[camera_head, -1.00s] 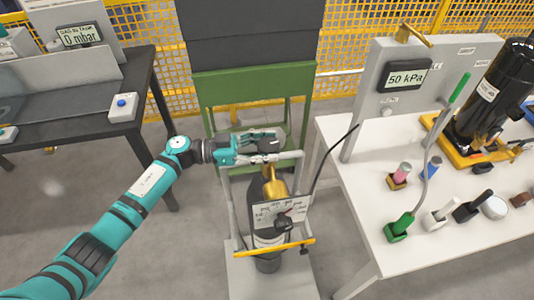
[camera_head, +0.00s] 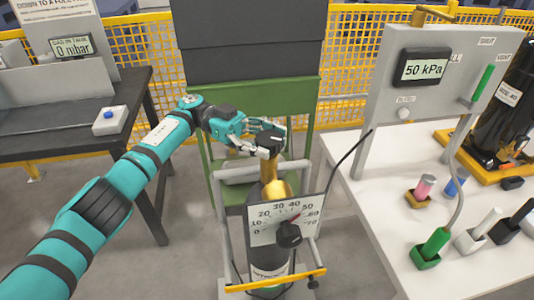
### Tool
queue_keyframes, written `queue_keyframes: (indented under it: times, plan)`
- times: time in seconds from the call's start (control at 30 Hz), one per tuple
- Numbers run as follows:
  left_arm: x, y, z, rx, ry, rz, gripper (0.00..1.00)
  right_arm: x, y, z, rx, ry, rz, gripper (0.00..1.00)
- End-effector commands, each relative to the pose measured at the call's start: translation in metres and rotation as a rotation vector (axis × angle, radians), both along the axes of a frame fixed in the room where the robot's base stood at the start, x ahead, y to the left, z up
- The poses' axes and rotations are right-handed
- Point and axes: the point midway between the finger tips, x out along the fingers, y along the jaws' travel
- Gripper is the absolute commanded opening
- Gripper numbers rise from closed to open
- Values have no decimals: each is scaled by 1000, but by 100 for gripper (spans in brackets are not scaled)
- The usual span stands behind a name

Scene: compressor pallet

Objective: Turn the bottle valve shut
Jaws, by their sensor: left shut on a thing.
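The gas bottle (camera_head: 270,252) stands upright in a grey wheeled trolley frame with a yellow front bar. Its brass valve (camera_head: 269,172) rises from the top and carries a black knob (camera_head: 272,144). My left gripper (camera_head: 268,138) reaches in from the left and is shut on this knob, one finger on the near side and one on the far side. A white dial gauge plate (camera_head: 284,222) with a black regulator knob (camera_head: 289,234) hangs in front of the bottle and hides part of it. My right gripper is out of view.
A green stand (camera_head: 196,112) with a dark grey top is behind the bottle. A white table (camera_head: 400,240) on the right holds a 50 kPa display panel and several coloured fittings. A dark bench (camera_head: 60,130) is at the left. A black hose rises right of the bottle.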

Motion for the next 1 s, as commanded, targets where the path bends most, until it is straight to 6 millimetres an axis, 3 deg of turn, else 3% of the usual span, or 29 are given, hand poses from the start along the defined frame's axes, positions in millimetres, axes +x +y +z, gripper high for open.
queue_keyframes:
  times: [0.5, 0.53, 0.7, 1.0]
  plan:
    - [0, 0, 0, -2, 1, -19, 18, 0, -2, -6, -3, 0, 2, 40]
    - [0, 0, 0, -2, 1, -19, 53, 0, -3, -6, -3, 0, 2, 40]
    - [0, 0, 0, -1, 1, -18, 75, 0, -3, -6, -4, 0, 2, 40]
    - [0, 0, 2, 0, 0, -18, 75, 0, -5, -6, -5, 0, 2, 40]
